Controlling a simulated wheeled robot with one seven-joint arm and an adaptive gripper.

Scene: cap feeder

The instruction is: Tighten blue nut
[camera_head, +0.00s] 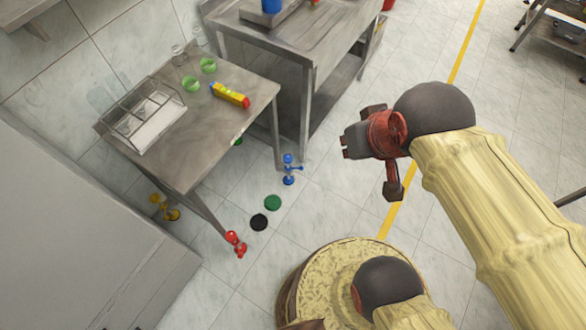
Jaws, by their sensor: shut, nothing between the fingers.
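A small blue fitting (290,169) with a side stub stands upright on the tiled floor, to the right of the steel table's leg. It is the blue part nearest in look to the nut, but it is too small to tell a separate nut on it. My gripper (346,148) is dark with a red wrist and hangs in the air to the right of the blue fitting, apart from it. Its fingers point left and are shut, with nothing in them.
A steel table (215,150) holds a wire rack (145,118), green cups (208,65) and a yellow-red tool (230,94). Red (236,243) and yellow (165,208) fittings and green (273,202) and black (259,222) discs lie on the floor. A second steel table (300,40) stands behind.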

